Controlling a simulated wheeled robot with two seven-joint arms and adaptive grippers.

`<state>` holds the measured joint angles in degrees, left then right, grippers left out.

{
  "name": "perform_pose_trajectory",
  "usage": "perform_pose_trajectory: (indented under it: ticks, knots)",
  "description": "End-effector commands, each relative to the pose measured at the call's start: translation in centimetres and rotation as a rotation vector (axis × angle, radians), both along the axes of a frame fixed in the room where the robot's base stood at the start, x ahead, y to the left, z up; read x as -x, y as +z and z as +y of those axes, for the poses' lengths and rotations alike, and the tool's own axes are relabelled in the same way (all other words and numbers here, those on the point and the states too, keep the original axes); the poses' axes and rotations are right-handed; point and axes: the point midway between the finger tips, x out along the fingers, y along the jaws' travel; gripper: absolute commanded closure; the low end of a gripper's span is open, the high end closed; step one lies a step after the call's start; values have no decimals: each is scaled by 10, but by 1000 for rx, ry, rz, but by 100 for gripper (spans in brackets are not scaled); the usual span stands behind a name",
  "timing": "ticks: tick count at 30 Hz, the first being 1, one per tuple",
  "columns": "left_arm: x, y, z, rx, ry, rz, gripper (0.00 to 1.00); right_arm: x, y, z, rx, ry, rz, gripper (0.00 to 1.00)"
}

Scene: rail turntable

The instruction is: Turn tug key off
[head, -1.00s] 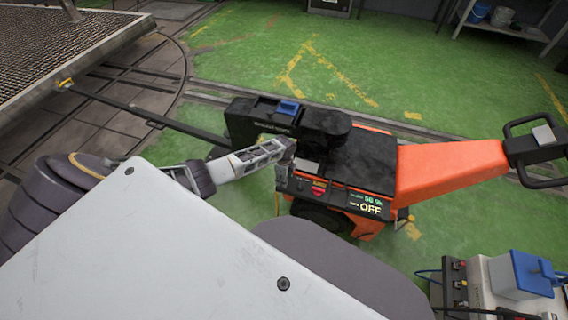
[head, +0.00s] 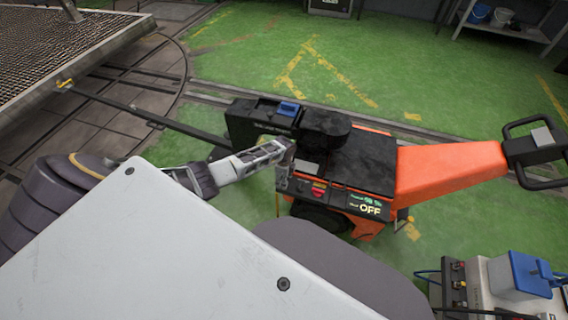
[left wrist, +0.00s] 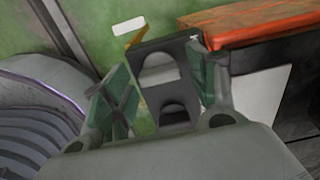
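The tug (head: 450,168) is orange and black and stands on the green floor in the head view. Its side display (head: 368,206) reads OFF in large letters, with a smaller green line above. A red control (head: 318,188) sits left of the display. My left gripper (head: 288,158) is at the tug's near left corner, over its control side. In the left wrist view the two green-padded fingers (left wrist: 165,92) stand apart, with a dark panel with two rounded grey parts (left wrist: 172,85) showing between them. I cannot make out the key. My right gripper is out of view.
A tow bar (head: 150,118) runs from the tug's left end to a mesh-decked platform (head: 70,50) on the turntable. A white unit with a blue box (head: 520,275) stands at lower right. Green floor behind the tug is clear.

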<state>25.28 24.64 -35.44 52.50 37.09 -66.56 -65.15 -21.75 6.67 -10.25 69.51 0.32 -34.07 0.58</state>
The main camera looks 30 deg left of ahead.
Motion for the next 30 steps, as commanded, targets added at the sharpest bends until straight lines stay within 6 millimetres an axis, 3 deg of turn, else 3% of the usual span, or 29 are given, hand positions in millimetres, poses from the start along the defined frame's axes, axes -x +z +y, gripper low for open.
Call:
perform_pose_trajectory:
  ticks: [17, 30]
  knots:
    - [0, 4, -1, 2, -2, 0, 36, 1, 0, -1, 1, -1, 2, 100]
    - [0, 34, -1, 2, -2, -1, 36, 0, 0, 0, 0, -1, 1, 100]
